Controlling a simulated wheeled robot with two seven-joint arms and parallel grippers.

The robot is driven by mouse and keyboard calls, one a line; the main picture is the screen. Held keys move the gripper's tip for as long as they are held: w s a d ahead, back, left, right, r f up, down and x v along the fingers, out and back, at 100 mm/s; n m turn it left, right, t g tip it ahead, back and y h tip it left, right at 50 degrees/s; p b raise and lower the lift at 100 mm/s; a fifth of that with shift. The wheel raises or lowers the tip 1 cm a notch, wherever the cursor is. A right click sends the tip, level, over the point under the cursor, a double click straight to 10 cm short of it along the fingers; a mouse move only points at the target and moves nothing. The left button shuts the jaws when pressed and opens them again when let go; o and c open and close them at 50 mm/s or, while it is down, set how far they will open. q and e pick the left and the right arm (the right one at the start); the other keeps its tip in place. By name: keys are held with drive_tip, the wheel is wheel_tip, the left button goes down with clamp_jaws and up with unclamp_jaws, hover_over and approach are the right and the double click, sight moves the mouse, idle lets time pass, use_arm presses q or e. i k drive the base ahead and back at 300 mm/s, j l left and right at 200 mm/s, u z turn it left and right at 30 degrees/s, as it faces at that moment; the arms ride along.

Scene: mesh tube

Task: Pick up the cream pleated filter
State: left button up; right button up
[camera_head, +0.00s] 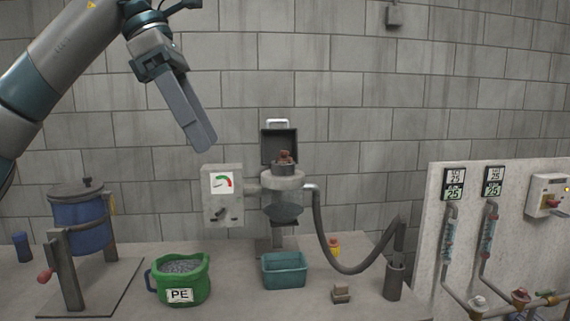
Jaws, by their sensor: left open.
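I cannot clearly make out a cream pleated filter. A small tan-brown block-like piece (341,293) sits at the front of the table, too small to identify. A reddish-brown piece (285,157) sits in the open top of the hopper unit (283,181), whose dark lid (279,146) stands raised behind it. My left gripper (203,142) is open, seen side-on with its fingers overlapping. It points down and right in the air, above and left of the hopper, and nothing shows in it. My right gripper is out of view.
A green bag marked PE (181,281), a teal bin (284,271) and a blue drum on a stand (80,222) occupy the table. A gauge box (222,195) adjoins the hopper. A grey hose (340,268) runs right to an upright holder (395,283). A pipe panel (500,230) stands at right.

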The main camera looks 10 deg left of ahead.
sight(284, 159)
drive_tip(key=i, duration=1.75)
